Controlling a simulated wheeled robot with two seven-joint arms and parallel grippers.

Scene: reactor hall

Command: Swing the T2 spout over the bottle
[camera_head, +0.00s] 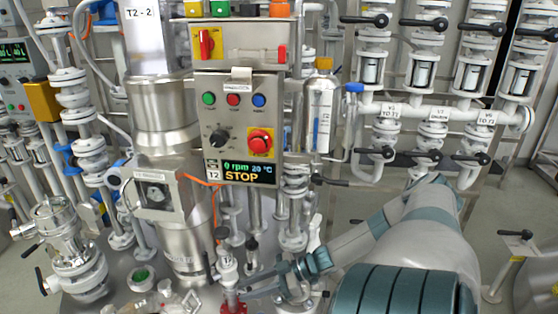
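A small metal spout assembly (228,268) with a T2 tag stands at the bottom centre, below the T2 control panel. My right gripper (243,281) comes in from the right, just beside the spout assembly. My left gripper is not in view.
The T2 control panel (238,160) reads 0 rpm, 20 °C and STOP. A steel vessel (172,108) marked T2-2 stands to its left. A green-topped part (140,278) is at the lower left.

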